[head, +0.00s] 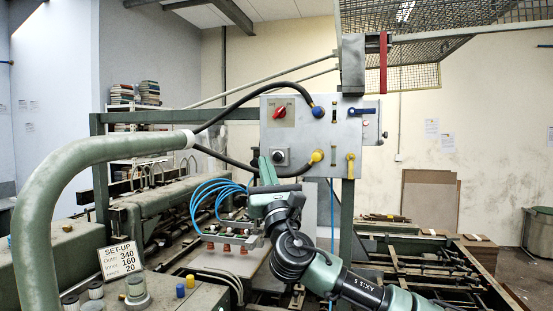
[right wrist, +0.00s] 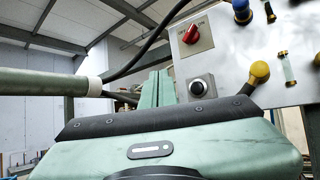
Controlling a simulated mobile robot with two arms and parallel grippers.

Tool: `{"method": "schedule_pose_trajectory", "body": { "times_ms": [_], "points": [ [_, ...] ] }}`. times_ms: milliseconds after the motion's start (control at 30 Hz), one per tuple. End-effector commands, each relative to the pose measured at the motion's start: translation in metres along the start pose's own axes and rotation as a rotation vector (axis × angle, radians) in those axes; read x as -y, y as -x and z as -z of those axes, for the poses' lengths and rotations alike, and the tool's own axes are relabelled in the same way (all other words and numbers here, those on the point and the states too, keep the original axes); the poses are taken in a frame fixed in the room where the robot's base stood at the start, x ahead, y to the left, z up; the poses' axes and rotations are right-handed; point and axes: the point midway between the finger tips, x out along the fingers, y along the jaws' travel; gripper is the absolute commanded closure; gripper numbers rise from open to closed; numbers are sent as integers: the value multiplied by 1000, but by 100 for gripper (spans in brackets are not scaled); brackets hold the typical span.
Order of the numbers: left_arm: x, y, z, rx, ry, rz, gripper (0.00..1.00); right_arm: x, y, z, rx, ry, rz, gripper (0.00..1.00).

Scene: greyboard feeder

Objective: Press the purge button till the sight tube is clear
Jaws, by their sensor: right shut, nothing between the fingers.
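The grey control panel (head: 300,136) carries a black round push button in a silver ring (head: 279,156), which looks like the purge button; it also shows in the right wrist view (right wrist: 198,87). A narrow upright sight tube (head: 334,157) sits right of the yellow knob; in the right wrist view the tube (right wrist: 287,68) looks pale greenish, its contents too small to judge. My right gripper (head: 264,164) is shut and empty, its green fingers pointing up just left of the button. In the right wrist view the fingers (right wrist: 157,88) appear left of the button; contact cannot be told. My left gripper is out of view.
A red rotary switch (head: 280,112), a blue knob (head: 318,111) and a yellow knob (head: 317,156) surround the button. A black hose (head: 245,101) and a thick green pipe (head: 60,190) lie left. Blue air lines (head: 208,192) and suction cups are beside my right wrist.

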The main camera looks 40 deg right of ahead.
Motion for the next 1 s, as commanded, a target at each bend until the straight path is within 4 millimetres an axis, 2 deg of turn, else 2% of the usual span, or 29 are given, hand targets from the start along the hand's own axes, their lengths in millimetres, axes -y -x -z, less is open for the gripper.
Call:
{"method": "schedule_pose_trajectory", "body": {
  "times_ms": [167, 600, 1000],
  "points": [
    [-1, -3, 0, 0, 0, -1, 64, 7, -8, 7, 0, 1, 2, 100],
    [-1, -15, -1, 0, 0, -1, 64, 36, -49, 37, 0, -1, 2, 100],
    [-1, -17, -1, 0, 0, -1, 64, 44, -61, 44, 0, -2, 0, 100]
  ]
}}
